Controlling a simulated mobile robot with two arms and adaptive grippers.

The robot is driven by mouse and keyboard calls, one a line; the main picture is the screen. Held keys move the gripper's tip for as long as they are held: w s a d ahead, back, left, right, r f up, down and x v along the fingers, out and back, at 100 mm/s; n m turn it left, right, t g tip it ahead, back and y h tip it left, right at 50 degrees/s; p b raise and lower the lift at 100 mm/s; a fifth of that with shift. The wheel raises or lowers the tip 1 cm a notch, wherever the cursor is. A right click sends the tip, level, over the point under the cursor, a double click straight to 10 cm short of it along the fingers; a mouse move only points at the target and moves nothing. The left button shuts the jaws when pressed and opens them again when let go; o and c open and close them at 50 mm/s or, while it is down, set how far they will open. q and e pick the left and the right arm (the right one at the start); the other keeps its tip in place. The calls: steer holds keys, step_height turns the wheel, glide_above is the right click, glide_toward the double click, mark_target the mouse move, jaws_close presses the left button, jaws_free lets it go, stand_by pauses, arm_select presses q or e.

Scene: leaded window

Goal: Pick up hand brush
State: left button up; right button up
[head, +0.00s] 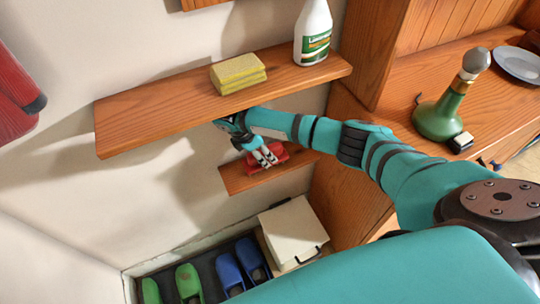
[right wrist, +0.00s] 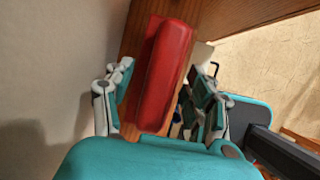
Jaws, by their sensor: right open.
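The hand brush, seen as a red rounded block, lies on the small lower wooden shelf (head: 238,182). In the head view the brush (head: 283,156) is partly covered by my right gripper (head: 266,158). In the right wrist view the red brush (right wrist: 167,75) lies lengthwise between the two open fingers of my right gripper (right wrist: 162,85), one on each side. I cannot tell whether either finger touches it. Its bristles are not visible. My left gripper is not in view.
Above my right gripper runs a longer shelf (head: 150,118) with yellow sponges (head: 238,74) and a white spray bottle (head: 313,32). A wooden cabinet (head: 345,195) stands right of the lower shelf. A pale box (head: 292,230) and green and blue shoes (head: 228,270) are below.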

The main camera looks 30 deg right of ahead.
steer(key=shift+d+f, duration=0.1)
steer(key=shift+f, duration=0.15)
stand_by(0.5)
jaws_close()
steer(key=shift+r, duration=0.25)
steer(key=r, duration=0.3)
steer(key=shift+s+d+r, duration=0.15)
steer(key=shift+s+r, duration=0.15)
steer(key=shift+s, duration=0.05)
steer(key=s+d, duration=0.2)
steer(key=s, duration=0.5)
steer(key=s+d+r+p, duration=0.1)
steer(key=s+d, duration=0.2)
steer(key=s, duration=0.4)
steer(key=shift+s+d+r, duration=0.15)
steer(key=shift+r, duration=0.1)
